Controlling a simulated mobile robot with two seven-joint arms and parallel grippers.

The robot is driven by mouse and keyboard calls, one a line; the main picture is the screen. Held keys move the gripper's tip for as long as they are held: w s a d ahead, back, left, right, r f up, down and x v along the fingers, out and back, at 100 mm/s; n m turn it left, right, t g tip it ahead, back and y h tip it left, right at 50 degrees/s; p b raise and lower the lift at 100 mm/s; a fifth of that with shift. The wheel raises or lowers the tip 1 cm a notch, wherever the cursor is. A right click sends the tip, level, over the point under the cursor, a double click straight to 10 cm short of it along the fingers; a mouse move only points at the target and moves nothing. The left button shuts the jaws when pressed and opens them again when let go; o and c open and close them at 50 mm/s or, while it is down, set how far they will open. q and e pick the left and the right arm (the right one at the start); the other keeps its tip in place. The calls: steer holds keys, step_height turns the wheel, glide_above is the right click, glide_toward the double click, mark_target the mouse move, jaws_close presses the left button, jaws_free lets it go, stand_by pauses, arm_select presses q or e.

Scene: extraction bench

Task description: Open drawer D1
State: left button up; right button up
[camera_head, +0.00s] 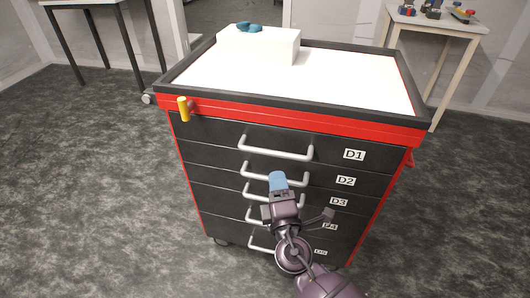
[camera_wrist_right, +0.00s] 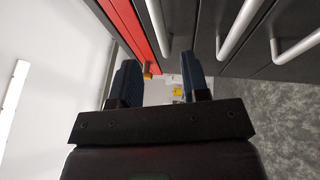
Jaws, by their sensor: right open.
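Drawer D1 (camera_head: 215,134) is the top black drawer of a red and black cabinet, just under the red band, and looks shut. Its white bar handle (camera_head: 275,153) shows whole in the head view; a bar handle beside the red band also shows in the right wrist view (camera_wrist_right: 157,25). My right gripper (camera_head: 278,182) has bluish fingers and appears in front of the D2 and D3 handles, below the D1 handle in the picture. In the right wrist view its two fingers (camera_wrist_right: 161,85) are apart with nothing between them. My left gripper is not in view.
Drawers D2 (camera_head: 346,181) and D3 (camera_head: 339,201) and more below have similar handles and look shut. A yellow handle (camera_head: 183,109) sticks out at the cabinet's upper left. A white block (camera_head: 260,45) with a blue item stands on top. Floor around is clear.

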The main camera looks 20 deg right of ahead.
mark_target(271, 153)
steer(key=p+x, duration=0.1)
steer(key=x, duration=0.8)
steer(key=shift+w+d+r, duration=0.1)
steer(key=shift+w+r, duration=0.05)
steer(key=shift+w, duration=0.2)
jaws_close()
